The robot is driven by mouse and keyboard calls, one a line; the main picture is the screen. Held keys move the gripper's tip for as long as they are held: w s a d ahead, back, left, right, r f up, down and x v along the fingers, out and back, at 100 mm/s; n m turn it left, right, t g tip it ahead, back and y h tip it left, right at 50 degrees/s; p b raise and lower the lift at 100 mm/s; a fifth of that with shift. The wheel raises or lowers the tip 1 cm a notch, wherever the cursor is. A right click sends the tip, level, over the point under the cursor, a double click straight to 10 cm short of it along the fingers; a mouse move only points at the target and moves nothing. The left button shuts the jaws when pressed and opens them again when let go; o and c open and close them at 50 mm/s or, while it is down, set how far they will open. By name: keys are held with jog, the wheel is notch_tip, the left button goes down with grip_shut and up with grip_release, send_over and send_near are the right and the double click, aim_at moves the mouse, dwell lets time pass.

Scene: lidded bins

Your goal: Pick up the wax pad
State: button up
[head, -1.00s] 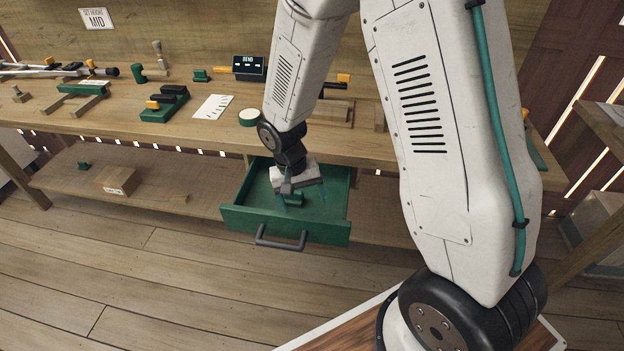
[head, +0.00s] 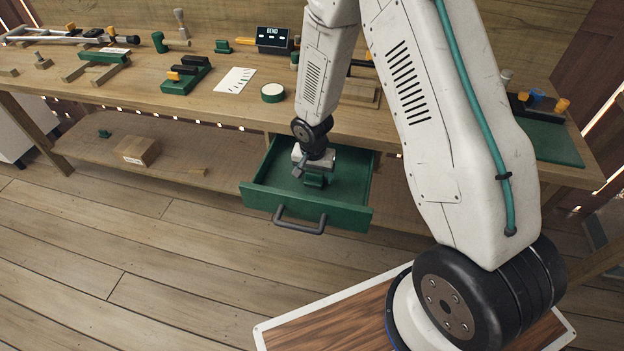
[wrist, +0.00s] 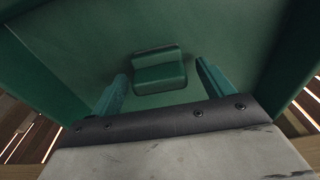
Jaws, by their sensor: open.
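A small stepped green block (wrist: 160,72), which I take to be the wax pad, lies on the floor of the open green drawer (head: 258,198). In the head view the block (head: 314,181) shows just under my gripper (head: 312,174). In the wrist view my gripper's two teal fingers are apart, one on each side of the block and nearer the camera. The block shows between and slightly beyond the fingertips. The gripper is open and empty. I cannot tell how far the fingertips are above the drawer floor.
The drawer's walls stand around my gripper, with its dark handle (head: 299,222) at the front. The workbench (head: 230,108) above holds a round green-and-white tin (head: 272,93), a white card (head: 235,80) and several tools. A cardboard box (head: 137,151) is on the lower shelf.

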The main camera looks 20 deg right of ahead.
aim_at(314, 172)
jog(key=shift+f, duration=0.3)
jog(key=c, duration=1.1)
notch_tip(314, 172, up, 10)
jog(key=shift+r, duration=0.1)
jog(key=o, duration=0.4)
jog(key=shift+c, duration=1.3)
